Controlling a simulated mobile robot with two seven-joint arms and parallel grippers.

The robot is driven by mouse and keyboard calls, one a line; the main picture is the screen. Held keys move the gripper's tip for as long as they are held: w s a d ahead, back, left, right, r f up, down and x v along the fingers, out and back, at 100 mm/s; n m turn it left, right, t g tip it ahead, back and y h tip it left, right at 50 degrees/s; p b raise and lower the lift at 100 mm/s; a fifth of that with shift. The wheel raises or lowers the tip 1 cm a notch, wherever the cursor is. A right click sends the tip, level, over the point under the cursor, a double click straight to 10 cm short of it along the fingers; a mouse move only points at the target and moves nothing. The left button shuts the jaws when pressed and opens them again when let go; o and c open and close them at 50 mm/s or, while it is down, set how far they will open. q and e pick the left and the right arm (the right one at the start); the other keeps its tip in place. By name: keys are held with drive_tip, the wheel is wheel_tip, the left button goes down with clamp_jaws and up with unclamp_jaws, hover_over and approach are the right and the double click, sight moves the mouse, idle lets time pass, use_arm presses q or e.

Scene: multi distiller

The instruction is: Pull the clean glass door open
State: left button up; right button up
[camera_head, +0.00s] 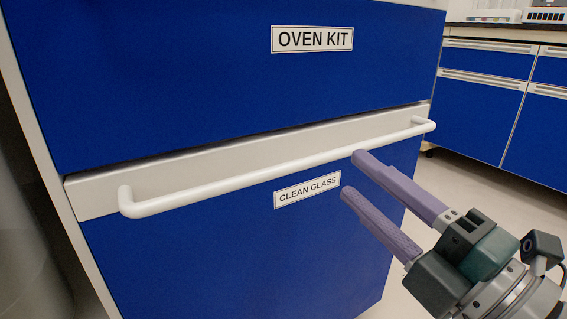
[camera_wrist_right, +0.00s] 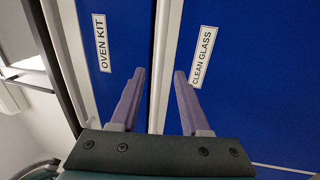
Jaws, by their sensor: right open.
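The blue clean glass door (camera_head: 240,255) is closed under a pale top rail and bears a "CLEAN GLASS" label (camera_head: 307,191); the label also shows in the wrist view (camera_wrist_right: 202,57). A long white bar handle (camera_head: 240,175) runs across the rail. My right gripper (camera_head: 352,174) is open with its purple fingers pointing at the cabinet, the upper fingertip just below the bar in the head view. In the wrist view the gripper (camera_wrist_right: 160,73) has the pale rail strip between its fingers. I cannot tell whether it touches the bar. My left gripper is out of view.
The blue "OVEN KIT" panel (camera_head: 220,70) is closed above the handle. Another blue cabinet with drawers (camera_head: 490,100) stands at the back right. Pale floor (camera_head: 450,180) lies open between the two cabinets.

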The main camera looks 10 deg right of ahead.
sight(337, 158)
drive_tip(key=b+x, duration=0.2)
drive_tip(key=x, duration=0.4)
drive_tip(key=shift+w+d, duration=0.1)
drive_tip(key=shift+w, duration=0.1)
drive_tip(key=shift+d, duration=0.1)
drive_tip(key=shift+c, duration=1.2)
clamp_jaws()
